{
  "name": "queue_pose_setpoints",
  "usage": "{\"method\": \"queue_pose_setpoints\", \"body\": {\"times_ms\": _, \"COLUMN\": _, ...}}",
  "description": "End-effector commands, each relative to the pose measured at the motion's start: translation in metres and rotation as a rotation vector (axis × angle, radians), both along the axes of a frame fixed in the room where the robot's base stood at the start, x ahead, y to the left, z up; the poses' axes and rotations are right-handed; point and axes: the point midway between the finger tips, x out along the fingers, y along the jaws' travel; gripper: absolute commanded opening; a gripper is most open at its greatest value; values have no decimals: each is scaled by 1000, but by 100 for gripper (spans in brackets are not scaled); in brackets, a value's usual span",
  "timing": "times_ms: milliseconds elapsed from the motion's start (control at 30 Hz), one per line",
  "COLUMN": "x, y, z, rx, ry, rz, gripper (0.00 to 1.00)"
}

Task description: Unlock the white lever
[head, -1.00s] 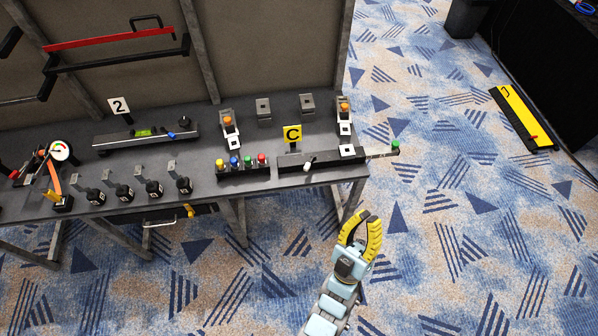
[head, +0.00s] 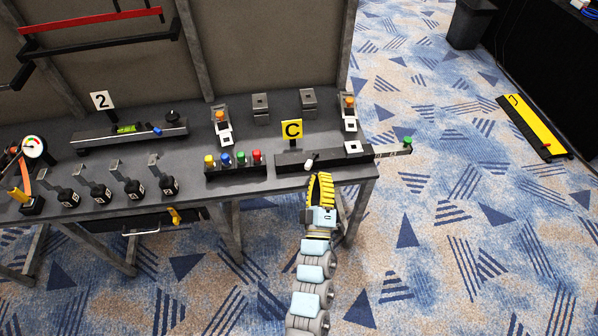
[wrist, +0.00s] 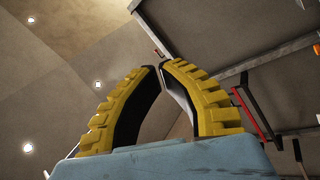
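The white lever (head: 309,163) is a short white handle on a long black box (head: 340,162) at the front right edge of the table, below the yellow sign C (head: 291,130). My gripper (head: 321,175) has yellow ribbed fingers and is at the box's front edge, just right of and below the lever in the head view. I cannot tell whether it touches the lever. In the wrist view my gripper (wrist: 159,66) has its fingertips drawn together with only a narrow gap and nothing visible between them. The lever does not show there.
A rod with a green knob (head: 408,141) sticks out past the table's right edge. A button box (head: 236,169) with several coloured buttons stands left of the lever. Devices with orange tops (head: 349,101) stand behind.

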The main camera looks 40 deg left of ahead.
Motion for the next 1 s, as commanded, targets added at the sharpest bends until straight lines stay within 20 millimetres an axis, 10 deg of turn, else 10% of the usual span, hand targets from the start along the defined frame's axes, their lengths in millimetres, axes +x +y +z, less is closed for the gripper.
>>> {"method": "queue_pose_setpoints", "body": {"times_ms": 600, "x": 24, "y": 90, "z": -152, "rx": -475, "ry": 18, "rz": -104, "gripper": 0}}
{"method": "queue_pose_setpoints", "body": {"times_ms": 1000, "x": 29, "y": 110, "z": -188, "rx": -639, "ry": 12, "rz": -151, "gripper": 0}}
